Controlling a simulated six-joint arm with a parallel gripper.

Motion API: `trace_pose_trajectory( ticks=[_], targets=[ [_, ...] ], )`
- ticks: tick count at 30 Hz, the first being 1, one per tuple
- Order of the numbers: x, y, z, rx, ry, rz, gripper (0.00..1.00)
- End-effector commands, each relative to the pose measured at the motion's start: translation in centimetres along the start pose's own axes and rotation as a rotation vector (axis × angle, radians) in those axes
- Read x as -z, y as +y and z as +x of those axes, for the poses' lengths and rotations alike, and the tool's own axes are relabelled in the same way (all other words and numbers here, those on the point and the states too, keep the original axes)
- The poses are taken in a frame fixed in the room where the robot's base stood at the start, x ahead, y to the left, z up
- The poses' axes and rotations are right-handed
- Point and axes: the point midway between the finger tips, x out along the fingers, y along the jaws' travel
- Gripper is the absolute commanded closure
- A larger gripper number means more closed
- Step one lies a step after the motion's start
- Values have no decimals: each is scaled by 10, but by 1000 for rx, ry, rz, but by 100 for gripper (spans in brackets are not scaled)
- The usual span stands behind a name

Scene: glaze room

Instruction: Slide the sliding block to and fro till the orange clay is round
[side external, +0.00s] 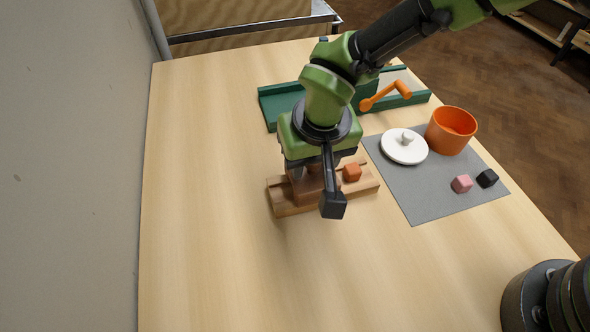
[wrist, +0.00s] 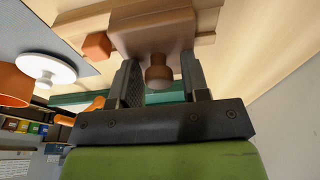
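The wooden sliding block (side external: 308,186) sits on a wooden rail base (side external: 286,205) near the middle of the table, partly hidden by my arm. In the wrist view the block (wrist: 152,32) has a round knob (wrist: 158,76). The orange clay (side external: 352,172) is on the base just right of the block and looks like a cube with blunt edges; it also shows in the wrist view (wrist: 97,46). My gripper (wrist: 160,68) is open over the block, one finger on each side of the knob, with a gap on both sides.
A green device (side external: 279,102) with an orange crank (side external: 386,95) stands behind. The table's left and front are clear.

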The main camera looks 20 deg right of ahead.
Motion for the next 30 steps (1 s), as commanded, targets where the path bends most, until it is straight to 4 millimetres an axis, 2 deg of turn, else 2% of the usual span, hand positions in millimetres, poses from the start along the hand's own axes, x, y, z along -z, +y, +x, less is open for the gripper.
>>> trace_pose_trajectory(
  ticks=[1, 7, 21, 30],
  targets=[
    [0, 10, 6, -10, -5, -4, 60],
    [0, 28, 7, -9, -4, -6, 60],
    [0, 35, 6, -6, -1, -7, 60],
    [0, 62, 7, -7, -3, -5, 60]
  ],
)
